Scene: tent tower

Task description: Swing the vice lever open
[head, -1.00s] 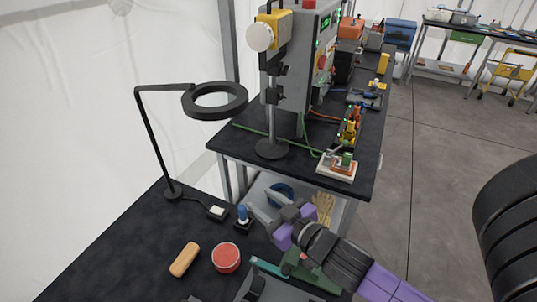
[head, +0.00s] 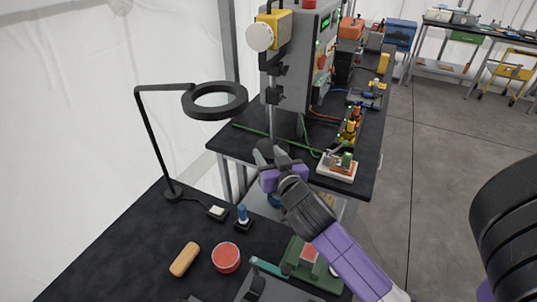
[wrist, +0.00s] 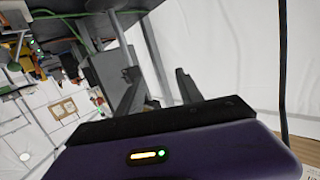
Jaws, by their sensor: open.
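A green, vice-like fixture (head: 293,262) with a reddish block in it sits at the front right of the near black table in the head view. A teal bar (head: 268,267) lies at its left side. I cannot make out for certain which part is the lever; my arm covers part of the fixture's right side. My gripper (head: 268,153) is raised above and beyond the fixture, well apart from it, in front of the far bench. Its fingers also show in the wrist view (wrist: 160,92), spread with nothing between them. The fixture is not recognisable in the wrist view.
A ring lamp (head: 215,100) stands at the left. A blue-topped piece (head: 243,217), a red-lidded tub (head: 226,258) and a tan oblong (head: 185,260) are on the near table. A bench (head: 225,145) with a grey machine (head: 300,85) stands beyond. Open floor lies right.

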